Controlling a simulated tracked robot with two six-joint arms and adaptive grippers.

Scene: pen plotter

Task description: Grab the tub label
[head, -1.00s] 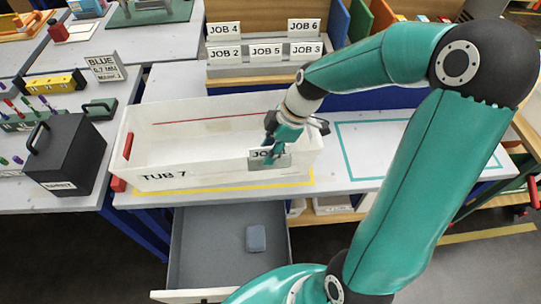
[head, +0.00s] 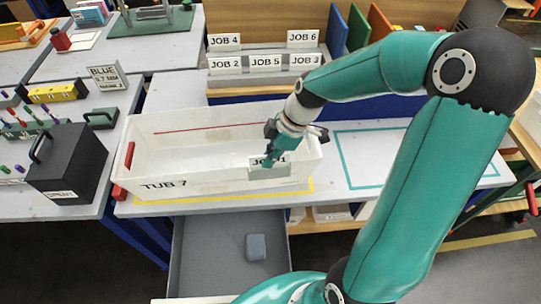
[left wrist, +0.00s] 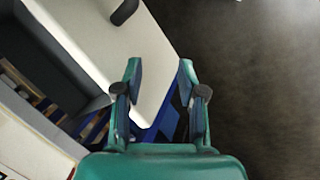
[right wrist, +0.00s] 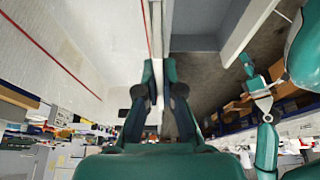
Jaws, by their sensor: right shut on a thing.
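The tub label (head: 284,171), a small grey-white card reading JOB with a 1, is at the right end of the front wall of the white tub (head: 205,184), marked TUB 7. My right gripper (head: 268,162) points down over the tub's front rim and is shut on the label, its fingers covering part of the lettering. In the right wrist view, the fingers (right wrist: 159,68) sit close on either side of a thin pale edge. My left gripper (left wrist: 160,68) shows only in its wrist view; its fingers are apart with nothing between them.
Below the tub is an open grey drawer (head: 200,250) with a blue-grey block (head: 256,246) in it. Behind, a rack (head: 262,84) holds several job cards. A teal-outlined area (head: 375,150) at right is clear. A black box (head: 66,165) stands at left.

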